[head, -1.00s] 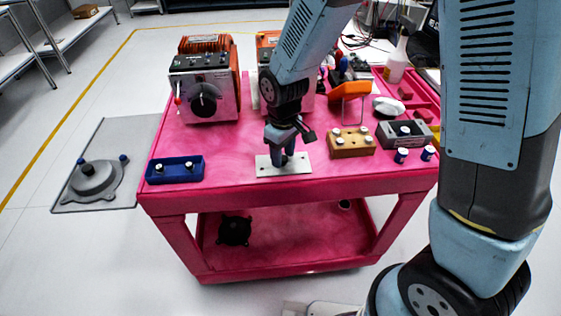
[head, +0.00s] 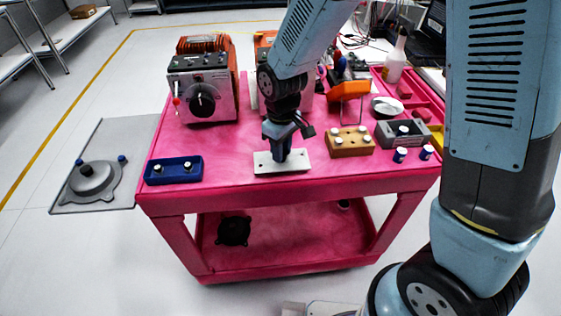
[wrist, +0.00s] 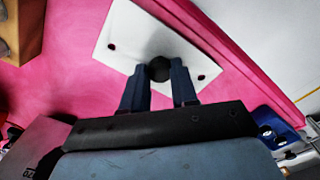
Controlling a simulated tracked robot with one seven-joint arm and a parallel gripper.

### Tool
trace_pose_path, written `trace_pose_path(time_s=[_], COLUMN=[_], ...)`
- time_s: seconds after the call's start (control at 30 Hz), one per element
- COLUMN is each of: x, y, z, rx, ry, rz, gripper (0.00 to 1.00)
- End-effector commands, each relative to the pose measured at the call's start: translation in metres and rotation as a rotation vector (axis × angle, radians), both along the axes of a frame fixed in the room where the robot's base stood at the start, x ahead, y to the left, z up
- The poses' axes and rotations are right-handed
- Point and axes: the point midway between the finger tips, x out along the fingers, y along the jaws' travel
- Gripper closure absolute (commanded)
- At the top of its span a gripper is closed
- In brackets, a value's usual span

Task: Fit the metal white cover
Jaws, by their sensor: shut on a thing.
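The metal white cover (head: 268,166) is a pale rectangular plate at the front middle of the pink cart top. In the wrist view the cover (wrist: 120,25) shows a small dark hole near each end and a black round knob (wrist: 159,69) in its middle. My gripper (head: 282,152) points down at the cover's middle. In the wrist view my gripper's two blue fingers (wrist: 160,85) are shut on the knob from both sides. The cover looks level; I cannot tell clearly whether it rests on the cart or hangs just above it.
An orange-and-grey device with a black dial (head: 203,98) stands back left. A blue block with two pins (head: 174,170) lies left. A wooden block (head: 350,142), a grey block (head: 402,132) and small blue-and-white cylinders (head: 400,155) lie right. Cart top between is free.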

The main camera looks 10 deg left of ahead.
Motion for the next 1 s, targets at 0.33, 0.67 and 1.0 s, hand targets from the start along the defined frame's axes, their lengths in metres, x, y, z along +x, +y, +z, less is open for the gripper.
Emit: trace_pose_path(time_s=[0.33,0.67,1.0], x=[0.0,0.0,0.0], y=[0.0,0.0,0.0], z=[0.029,0.054,0.057], rx=[0.001,0.001,0.0], ry=[-0.001,-0.001,0.0], rz=[-0.001,-0.001,0.0], gripper=[1.0,1.0,1.0])
